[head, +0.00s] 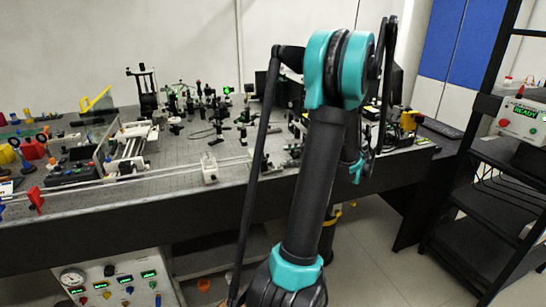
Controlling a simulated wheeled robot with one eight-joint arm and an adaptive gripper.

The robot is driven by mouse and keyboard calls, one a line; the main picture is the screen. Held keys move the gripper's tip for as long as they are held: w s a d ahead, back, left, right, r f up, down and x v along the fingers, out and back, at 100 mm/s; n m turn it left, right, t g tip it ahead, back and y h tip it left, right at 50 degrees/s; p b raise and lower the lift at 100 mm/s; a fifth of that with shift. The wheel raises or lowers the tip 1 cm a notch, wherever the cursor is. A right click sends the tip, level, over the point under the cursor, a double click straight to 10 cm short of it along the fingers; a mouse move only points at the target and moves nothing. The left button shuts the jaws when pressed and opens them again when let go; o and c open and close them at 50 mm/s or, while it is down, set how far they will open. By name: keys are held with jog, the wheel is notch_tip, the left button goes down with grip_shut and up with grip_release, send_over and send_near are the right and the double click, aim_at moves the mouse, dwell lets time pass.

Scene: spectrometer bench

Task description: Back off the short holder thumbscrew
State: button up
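My dark and teal arm rises through the middle of the head view and hides part of the bench behind it. A small teal part of it shows again behind the upper link, near the bench's front edge. I cannot make out my gripper's fingers. The optics bench (250,195) carries many small dark posts and holders (190,100) at the back centre. A short holder or its thumbscrew cannot be told apart among them at this size.
A rail runs along the bench, with a pale block (209,168) on it. A red piece (36,199) stands at the left. A control panel (112,285) sits under the bench. A black shelf rack (500,175) with a box reading READY (523,115) stands at the right. Floor is clear between.

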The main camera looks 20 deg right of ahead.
aim_at(268, 156)
jog(key=x, duration=0.7)
jog(key=shift+w+a, duration=0.15)
grip_shut()
